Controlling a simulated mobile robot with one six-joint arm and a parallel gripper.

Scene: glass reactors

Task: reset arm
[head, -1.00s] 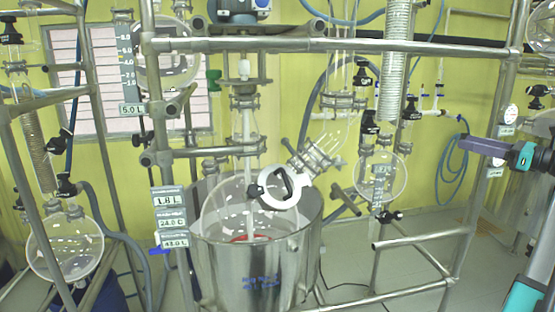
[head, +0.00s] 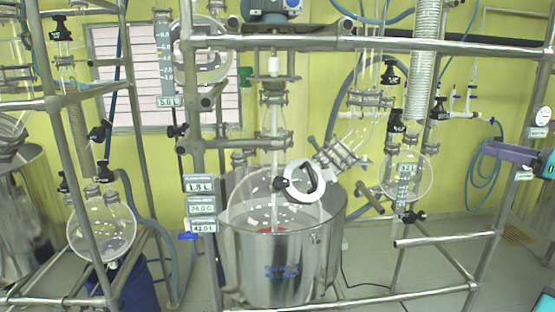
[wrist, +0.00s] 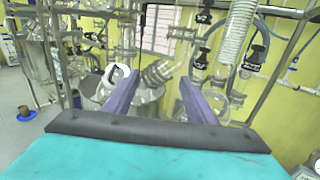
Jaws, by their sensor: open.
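My gripper (wrist: 160,80) shows in the wrist view as two purple fingers spread apart with nothing between them. Beyond the gap are the glass reactor's parts and the yellow wall. In the head view my gripper (head: 490,149) is at the right edge, its purple finger pointing left, and the rest of it is cut off. It appears in front of the right-hand frame post, clear of the glassware as far as I can tell.
A steel-jacketed glass reactor (head: 280,268) stands in the middle inside a metal pipe frame (head: 350,44). Round flasks hang at left (head: 101,232) and right (head: 406,177). A blue hose (head: 485,180) hangs on the wall. Open floor (wrist: 20,125) shows at left in the wrist view.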

